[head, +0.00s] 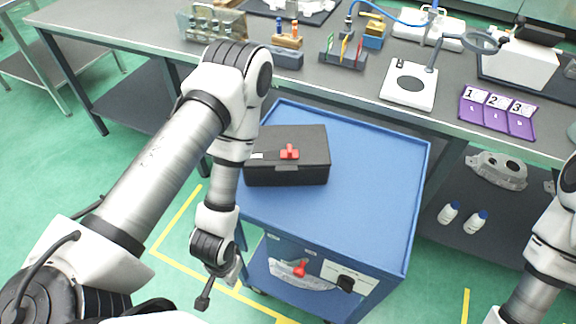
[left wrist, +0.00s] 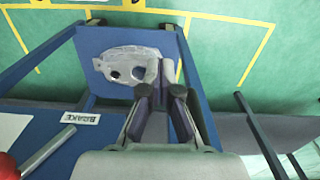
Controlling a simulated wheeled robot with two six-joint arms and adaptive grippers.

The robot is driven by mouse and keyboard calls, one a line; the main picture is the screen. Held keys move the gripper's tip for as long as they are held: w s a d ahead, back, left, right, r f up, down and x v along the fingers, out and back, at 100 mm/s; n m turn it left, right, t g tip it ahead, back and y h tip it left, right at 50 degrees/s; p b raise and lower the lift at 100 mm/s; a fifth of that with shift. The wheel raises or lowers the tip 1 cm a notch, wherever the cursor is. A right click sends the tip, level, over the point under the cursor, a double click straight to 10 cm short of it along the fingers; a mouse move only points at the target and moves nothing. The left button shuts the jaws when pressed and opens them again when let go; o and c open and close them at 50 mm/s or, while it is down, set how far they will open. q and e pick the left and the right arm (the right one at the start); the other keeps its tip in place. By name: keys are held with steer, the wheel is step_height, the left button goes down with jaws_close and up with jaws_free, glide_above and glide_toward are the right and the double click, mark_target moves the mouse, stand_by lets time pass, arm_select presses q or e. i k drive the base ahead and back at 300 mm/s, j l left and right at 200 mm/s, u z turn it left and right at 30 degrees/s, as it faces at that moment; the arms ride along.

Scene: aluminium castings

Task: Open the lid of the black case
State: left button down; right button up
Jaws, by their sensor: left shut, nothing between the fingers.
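The black case (head: 300,173) sits on the left part of the blue trolley's top in the head view. Its lid (head: 267,136) is down, with a red handle (head: 289,152) on top and a small pale label beside it. My left gripper (head: 205,297) hangs low beside the trolley's front left corner, below the level of the case and apart from it. It is empty. In the left wrist view its dark fingers (left wrist: 158,92) point towards the trolley's lower shelf, and the case is not visible. My right gripper is outside both views; only part of its arm shows at the right edge.
The blue trolley (head: 370,190) has free room right of the case. Its front carries a red lever (head: 299,269) and a black knob (head: 346,284). A casting (left wrist: 125,68) lies on its lower shelf. Behind stands the grey workbench (head: 350,88) with fixtures and purple numbered trays (head: 497,112).

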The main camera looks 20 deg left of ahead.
mark_target(311, 140)
steer(key=k+l, duration=0.25)
steer(key=l, duration=0.25)
steer(key=k+l+u, duration=0.1)
steer(key=k+l, duration=0.15)
steer(key=l, duration=0.2)
steer(key=k+l, duration=0.3)
steer(key=l, duration=0.15)
steer(key=i+j, duration=0.15)
steer(key=i, duration=0.15)
